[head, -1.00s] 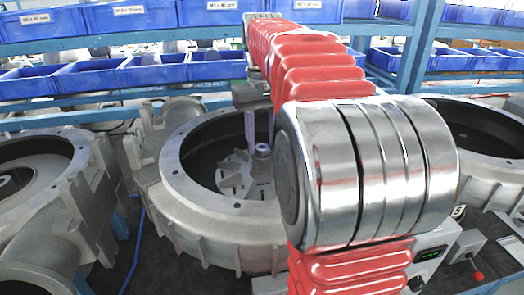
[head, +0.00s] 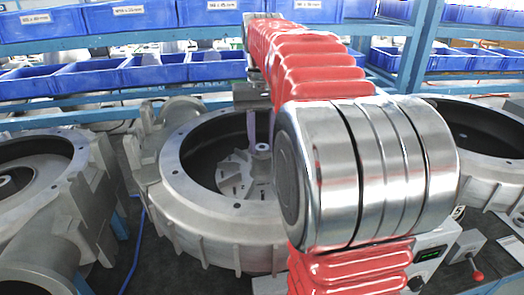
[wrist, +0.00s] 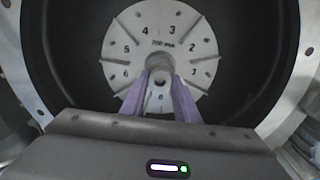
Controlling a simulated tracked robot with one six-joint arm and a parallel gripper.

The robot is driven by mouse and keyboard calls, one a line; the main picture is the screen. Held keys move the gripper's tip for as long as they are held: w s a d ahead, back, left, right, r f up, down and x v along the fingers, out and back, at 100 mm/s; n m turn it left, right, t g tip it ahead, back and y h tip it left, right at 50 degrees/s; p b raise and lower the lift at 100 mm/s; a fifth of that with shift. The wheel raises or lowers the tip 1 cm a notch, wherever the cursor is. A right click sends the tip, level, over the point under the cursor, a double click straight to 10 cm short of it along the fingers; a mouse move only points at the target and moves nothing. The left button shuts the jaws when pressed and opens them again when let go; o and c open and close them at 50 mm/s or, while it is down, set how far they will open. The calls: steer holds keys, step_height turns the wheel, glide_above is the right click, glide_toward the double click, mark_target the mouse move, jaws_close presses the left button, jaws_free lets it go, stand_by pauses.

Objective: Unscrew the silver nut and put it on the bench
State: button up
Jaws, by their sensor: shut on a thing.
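The silver nut (wrist: 159,63) sits at the hub of a round grey numbered plate (wrist: 128,31), inside the dark bowl of the middle blower housing (head: 180,165). In the wrist view the two purple fingers of my gripper (wrist: 160,82) reach in from below, one on each side of the nut, and are shut on it. The hub also shows as a small silver piece in the head view (head: 262,148), beside the purple fingers. My arm covers the right part of this housing. I cannot tell how far the nut is up its thread.
Other blower housings stand at the left (head: 45,200) and right (head: 490,150). Blue bins (head: 130,18) line the shelves behind. A control box (head: 432,255) and a red-knobbed lever (head: 477,272) are at the lower right. Dark bench top (head: 190,278) shows in front of the middle housing.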

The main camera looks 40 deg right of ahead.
steer(key=n, duration=0.6)
steer(key=shift+n, duration=0.3)
steer(key=n, duration=0.6)
steer(key=shift+n, duration=0.3)
steer(key=n, duration=0.5)
steer(key=shift+n, duration=0.4)
steer(key=n, duration=0.6)
steer(key=o, duration=0.8)
steer(key=shift+o, duration=0.2)
